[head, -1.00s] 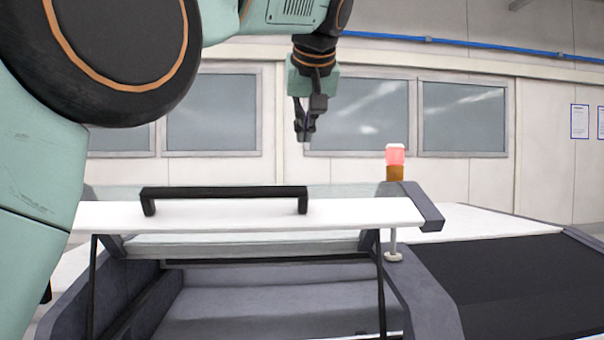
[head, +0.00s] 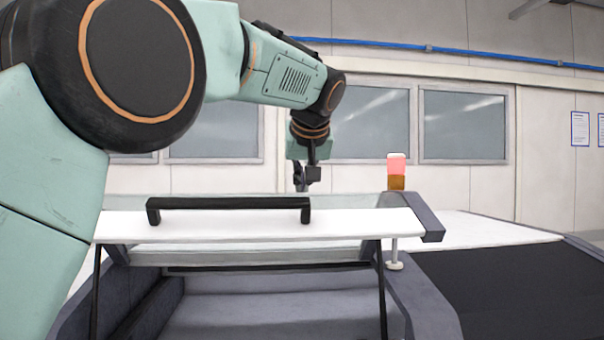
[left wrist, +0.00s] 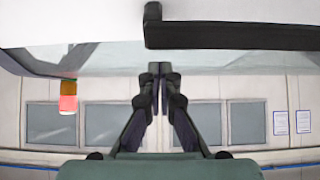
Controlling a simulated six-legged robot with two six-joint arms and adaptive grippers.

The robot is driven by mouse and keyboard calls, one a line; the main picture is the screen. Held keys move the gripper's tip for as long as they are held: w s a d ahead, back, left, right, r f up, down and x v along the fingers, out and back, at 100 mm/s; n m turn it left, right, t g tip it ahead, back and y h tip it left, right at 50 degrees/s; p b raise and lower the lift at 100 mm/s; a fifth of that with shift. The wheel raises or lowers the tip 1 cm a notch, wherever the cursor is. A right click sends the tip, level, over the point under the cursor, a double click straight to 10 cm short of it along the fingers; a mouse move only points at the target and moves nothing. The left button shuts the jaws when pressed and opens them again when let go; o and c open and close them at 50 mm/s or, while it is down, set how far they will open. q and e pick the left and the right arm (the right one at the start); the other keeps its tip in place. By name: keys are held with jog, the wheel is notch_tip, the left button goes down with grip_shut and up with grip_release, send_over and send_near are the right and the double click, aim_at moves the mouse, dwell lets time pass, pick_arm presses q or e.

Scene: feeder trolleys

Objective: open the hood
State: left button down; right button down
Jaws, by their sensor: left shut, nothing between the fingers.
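The hood (head: 260,224) is a white panel with a clear part behind it. In the head view it stands raised over the grey machine body, with thin dark struts under it on both sides. Its black bar handle (head: 228,204) runs along the top of the white panel. My left gripper (head: 301,188) is shut and empty, behind and above the handle's right end. In the left wrist view its fingertips (left wrist: 160,68) meet just off the clear part, and the handle (left wrist: 230,35) shows apart from them, nearer the top. My right gripper is in neither view.
A red and orange signal lamp (head: 396,170) stands on a post right of the hood. A dark belt (head: 500,285) runs to the right. The grey bay (head: 260,315) below the hood is open. Windows and wall are behind.

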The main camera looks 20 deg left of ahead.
pick_arm(q)
jog(key=shift+s+d+f, duration=0.15)
jog(key=shift+s+d, duration=0.05)
jog(key=shift+w+d+f, duration=0.1)
jog(key=shift+w+f, duration=0.05)
jog(key=shift+f, duration=0.25)
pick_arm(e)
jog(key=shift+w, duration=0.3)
